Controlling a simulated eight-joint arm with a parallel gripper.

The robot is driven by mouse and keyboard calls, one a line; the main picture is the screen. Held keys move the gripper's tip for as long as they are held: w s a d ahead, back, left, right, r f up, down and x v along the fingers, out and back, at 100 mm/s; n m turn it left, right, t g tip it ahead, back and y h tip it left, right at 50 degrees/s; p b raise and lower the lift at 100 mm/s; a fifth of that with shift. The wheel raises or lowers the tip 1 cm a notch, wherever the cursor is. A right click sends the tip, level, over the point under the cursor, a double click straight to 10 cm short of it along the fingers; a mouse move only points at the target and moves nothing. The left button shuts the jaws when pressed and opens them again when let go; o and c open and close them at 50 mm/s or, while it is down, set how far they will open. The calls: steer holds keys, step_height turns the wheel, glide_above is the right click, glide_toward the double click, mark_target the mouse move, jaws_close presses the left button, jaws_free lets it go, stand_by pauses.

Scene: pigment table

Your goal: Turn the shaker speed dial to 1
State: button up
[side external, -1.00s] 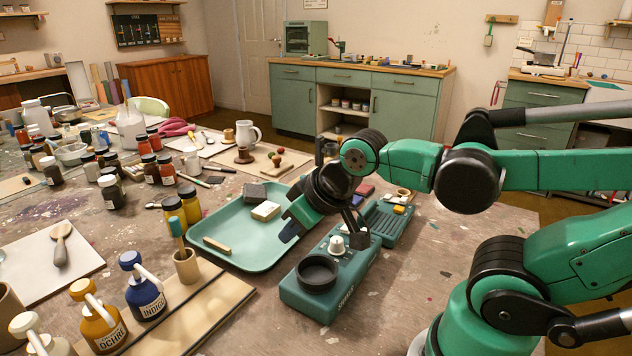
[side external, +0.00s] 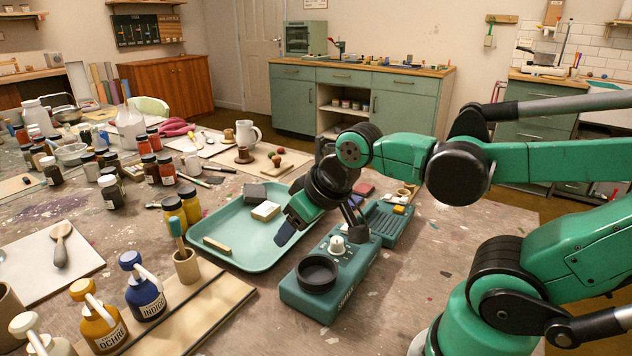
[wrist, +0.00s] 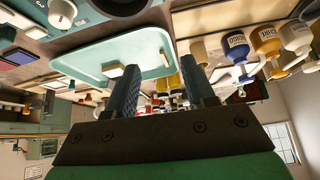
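The shaker (side external: 318,303) is a dark teal box on the table with a round black cup holder (side external: 317,272) at its near end. Its white speed dial (side external: 337,244) stands on top behind the cup holder; the dial's number marks are too small to read. In the wrist view the white dial (wrist: 62,13) is at the top left, beside the black cup holder. My gripper (side external: 287,234) hangs over the tray's right edge, left of the dial and apart from it. In the wrist view my gripper (wrist: 158,64) has its two fingers spread with nothing between them.
A teal tray (side external: 240,262) with blocks lies left of the shaker. A ribbed teal rack (side external: 388,222) stands behind the shaker. Pigment bottles, including the indigo bottle (side external: 147,295), stand at the left. Bare table lies in front of the shaker.

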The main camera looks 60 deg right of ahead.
mark_target(337, 239)
steer(key=shift+o, duration=0.6)
steer(key=d+f+m+g, duration=0.1)
steer(key=d+m+g, duration=0.1)
steer(key=d, duration=0.1)
steer(key=d+m+g, duration=0.2)
steer(key=d+m, duration=0.1)
steer(key=s+d+f+m+g, duration=0.1)
steer(key=d+m+g, duration=0.1)
steer(key=d+m, duration=0.1)
steer(key=shift+d+f, duration=0.3)
steer(key=shift+d, duration=0.3)
steer(key=shift+d+f, duration=0.15)
steer(key=shift+f, duration=2.7)
jaws_close()
